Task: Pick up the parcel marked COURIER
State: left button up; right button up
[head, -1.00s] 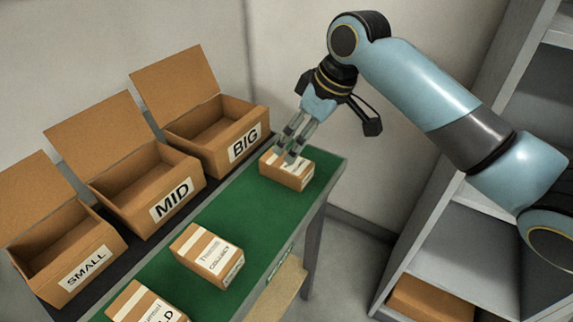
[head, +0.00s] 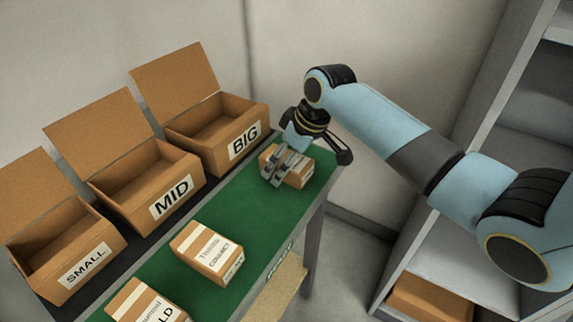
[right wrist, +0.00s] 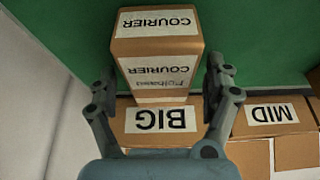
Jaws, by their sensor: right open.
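The parcel marked COURIER (right wrist: 155,52) is a brown box with white labels. In the right wrist view it lies between the two fingers of my right gripper (right wrist: 164,75), with a gap on each side. In the head view the same parcel (head: 303,178) sits at the far end of the green table, partly hidden behind my right gripper (head: 278,177). My right gripper is open and its fingers straddle the parcel from above. My left gripper is not in view.
Open boxes marked BIG (head: 243,146), MID (head: 171,199) and SMALL (head: 88,264) line the table's left side. A COLLECT parcel (head: 208,253) and another parcel (head: 146,303) lie nearer on the green surface (head: 240,208). Grey shelves (head: 460,245) stand right.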

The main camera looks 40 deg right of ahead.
jog(key=shift+f, duration=0.25)
dwell(0.4)
jog(key=shift+c, duration=0.2)
jog(key=c, duration=1.4)
